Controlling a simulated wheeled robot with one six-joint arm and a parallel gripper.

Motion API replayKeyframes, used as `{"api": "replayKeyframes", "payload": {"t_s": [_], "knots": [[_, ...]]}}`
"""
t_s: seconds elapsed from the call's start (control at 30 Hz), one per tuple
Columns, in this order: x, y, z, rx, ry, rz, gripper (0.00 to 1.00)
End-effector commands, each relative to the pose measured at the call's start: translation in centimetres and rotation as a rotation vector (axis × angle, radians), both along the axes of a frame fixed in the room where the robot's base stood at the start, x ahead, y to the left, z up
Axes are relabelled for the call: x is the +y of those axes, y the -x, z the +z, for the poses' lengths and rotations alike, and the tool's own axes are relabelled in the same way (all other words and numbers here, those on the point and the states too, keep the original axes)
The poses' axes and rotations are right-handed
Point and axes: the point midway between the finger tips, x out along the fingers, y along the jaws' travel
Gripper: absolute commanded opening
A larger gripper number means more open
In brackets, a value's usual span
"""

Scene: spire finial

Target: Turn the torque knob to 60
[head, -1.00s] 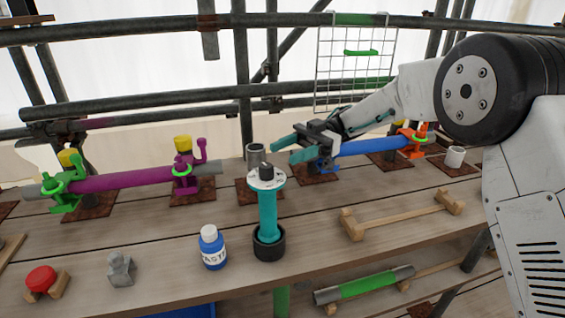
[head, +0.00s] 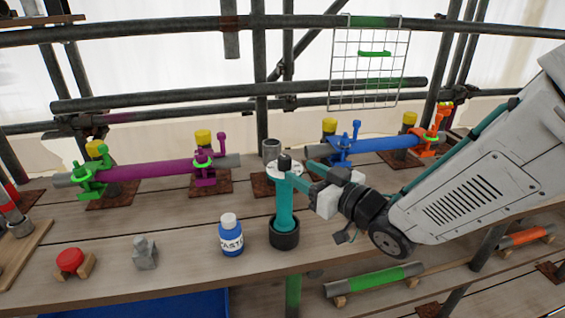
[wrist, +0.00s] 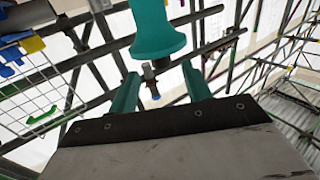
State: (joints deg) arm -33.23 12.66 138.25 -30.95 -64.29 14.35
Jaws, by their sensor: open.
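The torque knob (head: 285,162) is a small dark knob on a white dial, on top of an upright teal shaft (head: 285,210). The shaft stands in a black cup (head: 284,238) near the front of the bench. The dial marks are too small to read. My gripper (head: 299,170), with teal fingers, reaches in from the right beside the dial. It is open. The wrist view shows the two fingers (wrist: 160,88) apart, with the flared end of the teal shaft (wrist: 155,35) ahead of them. I cannot tell whether a finger touches the dial.
A blue-and-white bottle (head: 231,236) stands left of the cup. Further left are a grey block (head: 145,254) and a red-topped piece (head: 70,261). Behind are a purple tube (head: 150,171) and a blue tube (head: 380,145) in clamps. A wire grid (head: 368,65) hangs at the back.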

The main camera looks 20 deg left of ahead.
Motion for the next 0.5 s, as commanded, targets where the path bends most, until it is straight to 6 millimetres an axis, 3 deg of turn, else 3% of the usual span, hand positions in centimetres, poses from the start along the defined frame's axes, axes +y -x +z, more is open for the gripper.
{"api": "replayKeyframes", "payload": {"t_s": [0.3,0.5], "knots": [[4.6,-2.3,0.0,-0.001,-0.003,0.006,0.49],[6.0,-3.0,0.0,0.001,-0.003,0.007,0.49]]}}
